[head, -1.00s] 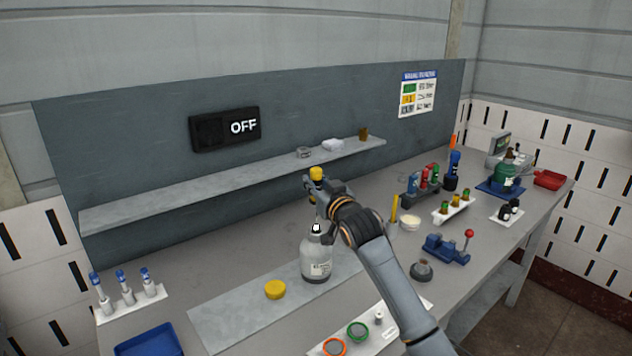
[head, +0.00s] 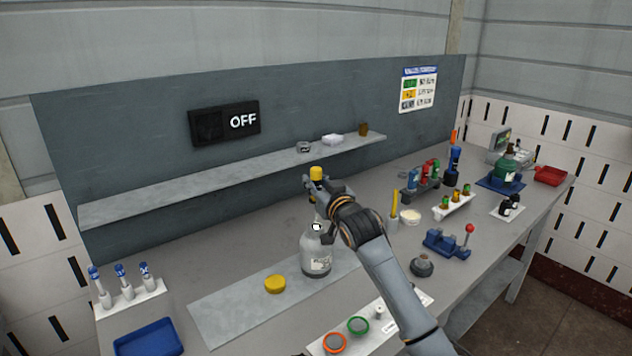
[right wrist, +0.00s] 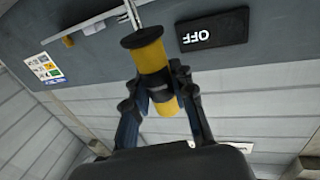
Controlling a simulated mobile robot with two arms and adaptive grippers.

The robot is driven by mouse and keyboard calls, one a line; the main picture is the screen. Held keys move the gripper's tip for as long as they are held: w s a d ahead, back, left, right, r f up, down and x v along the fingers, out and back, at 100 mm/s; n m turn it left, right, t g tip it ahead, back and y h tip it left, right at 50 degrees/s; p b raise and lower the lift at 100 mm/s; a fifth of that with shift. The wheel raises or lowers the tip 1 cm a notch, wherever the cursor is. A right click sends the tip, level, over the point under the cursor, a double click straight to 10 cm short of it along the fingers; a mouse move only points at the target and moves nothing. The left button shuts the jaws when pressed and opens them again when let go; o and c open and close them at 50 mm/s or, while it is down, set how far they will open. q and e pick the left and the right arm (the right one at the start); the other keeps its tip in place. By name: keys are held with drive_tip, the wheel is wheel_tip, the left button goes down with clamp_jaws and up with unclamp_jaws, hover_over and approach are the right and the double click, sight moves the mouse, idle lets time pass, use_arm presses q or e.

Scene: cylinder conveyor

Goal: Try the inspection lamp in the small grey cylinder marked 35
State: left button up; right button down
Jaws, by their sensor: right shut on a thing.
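My right gripper (head: 317,190) is shut on the yellow handle (head: 316,173) of a tool that looks like the inspection lamp. In the right wrist view the handle (right wrist: 153,65) has a black collar, and a thin metal rod runs on from it. In the head view the tool is held above a small grey cylinder (head: 313,265), which stands upright on a grey mat. A small white and black piece shows at the cylinder's neck; I cannot tell whether the rod tip is inside. The cylinder's label is too small to read. My left gripper is out of view.
A round yellow cap (head: 275,284) lies left of the cylinder. A blue tray (head: 148,338) and a white rack (head: 130,301) are at the left. A blue vise (head: 445,243) and other racks stand right of my arm. A wall panel (head: 225,124) reads OFF.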

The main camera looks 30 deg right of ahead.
sight(316, 168)
drive_tip(key=shift+f+b, duration=1)
drive_tip(key=shift+f, duration=0.9)
drive_tip(key=shift+r, duration=0.2)
idle(0.3)
drive_tip(key=shift+r+p, duration=4.75)
drive_tip(key=shift+r, duration=0.1)
